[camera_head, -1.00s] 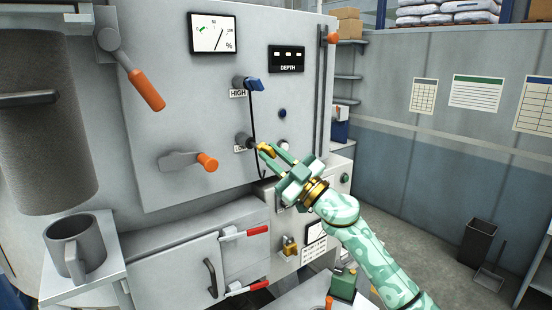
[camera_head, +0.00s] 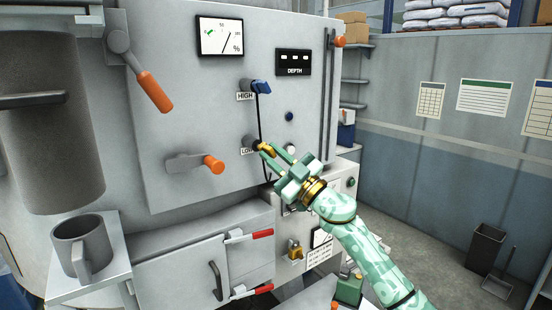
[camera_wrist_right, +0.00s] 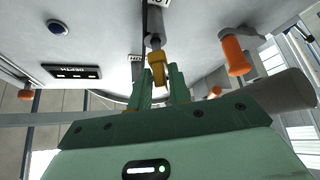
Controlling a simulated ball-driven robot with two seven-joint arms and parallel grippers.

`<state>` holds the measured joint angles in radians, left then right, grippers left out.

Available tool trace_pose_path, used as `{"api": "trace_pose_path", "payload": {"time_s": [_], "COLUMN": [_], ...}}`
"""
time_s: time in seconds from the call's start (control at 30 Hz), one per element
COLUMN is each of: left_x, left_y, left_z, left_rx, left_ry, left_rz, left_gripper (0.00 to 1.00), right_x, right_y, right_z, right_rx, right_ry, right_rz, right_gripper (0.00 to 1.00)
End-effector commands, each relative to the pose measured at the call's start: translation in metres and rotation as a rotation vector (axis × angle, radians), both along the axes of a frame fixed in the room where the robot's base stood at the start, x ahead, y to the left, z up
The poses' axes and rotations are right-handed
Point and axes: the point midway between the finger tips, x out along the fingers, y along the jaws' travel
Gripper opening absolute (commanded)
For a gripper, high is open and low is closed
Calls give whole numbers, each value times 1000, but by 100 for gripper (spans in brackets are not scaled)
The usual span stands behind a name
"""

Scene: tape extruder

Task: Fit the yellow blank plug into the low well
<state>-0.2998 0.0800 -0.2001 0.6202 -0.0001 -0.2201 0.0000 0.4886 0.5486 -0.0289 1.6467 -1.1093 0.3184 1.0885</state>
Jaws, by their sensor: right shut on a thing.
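The yellow blank plug (camera_head: 265,147) is held in the fingertips of my right gripper (camera_head: 273,153), right at the mouth of the low well (camera_head: 249,142) on the grey machine front. In the right wrist view the plug (camera_wrist_right: 157,67) sits between the shut green fingers (camera_wrist_right: 158,88), its far end meeting or overlapping the grey well tube (camera_wrist_right: 154,42). I cannot tell how far it is inside. A blue plug (camera_head: 261,87) is in the high well above, with a black cord hanging down toward the low well. My left gripper is not in view.
An orange-knobbed lever (camera_head: 213,164) stands out left of the low well. A depth display (camera_head: 293,63) and a dial (camera_head: 220,36) are above. Red-handled latches (camera_head: 249,236) are below. A grey mug (camera_head: 82,247) stands on a shelf at the lower left.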

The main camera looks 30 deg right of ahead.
Motion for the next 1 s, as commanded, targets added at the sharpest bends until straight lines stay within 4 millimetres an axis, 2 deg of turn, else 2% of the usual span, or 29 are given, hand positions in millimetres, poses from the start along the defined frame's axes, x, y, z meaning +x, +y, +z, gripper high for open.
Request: {"api": "trace_pose_path", "payload": {"time_s": [0.8,0.83,0.9,0.93,1.0], "left_x": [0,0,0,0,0], "left_y": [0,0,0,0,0], "left_z": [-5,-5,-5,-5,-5], "left_rx": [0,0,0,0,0], "left_ry": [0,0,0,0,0], "left_rz": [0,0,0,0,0], "left_gripper": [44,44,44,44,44], "right_x": [20,20,20,20,20], "right_y": [1,2,2,2,1], "right_z": [0,0,0,0,0], "right_rx": [1,1,1,1,1], "right_ry": [-1,-1,0,0,0], "right_rz": [0,0,-1,-1,-1], "right_gripper": [0,22,41,44,44]}}
